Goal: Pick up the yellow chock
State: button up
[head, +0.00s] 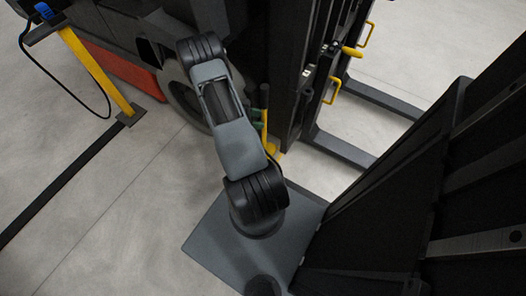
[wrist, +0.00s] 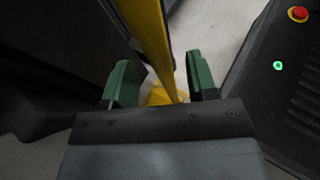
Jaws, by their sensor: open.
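The yellow chock (wrist: 157,97) is on the floor in the wrist view, seen beyond my gripper and partly hidden by it. A yellow upright bar (wrist: 147,35), seemingly its handle, runs between the green fingers of my gripper (wrist: 161,82). The fingers stand apart on either side of the bar, and I cannot tell whether either touches it. In the head view the chock (head: 271,148) shows as a small yellow patch just right of my arm, by the forklift. My gripper (head: 257,122) is mostly hidden there behind my arm.
A dark forklift (head: 290,60) with a wheel (head: 183,95) stands close behind my gripper; its forks (head: 343,150) reach right. A yellow post (head: 97,72) with a cable stands at the left. Grey floor (head: 130,190) is clear at the lower left.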

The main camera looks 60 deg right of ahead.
jog(key=shift+x, duration=1.3)
grip_shut()
dwell(0.4)
jog(key=shift+r, duration=0.15)
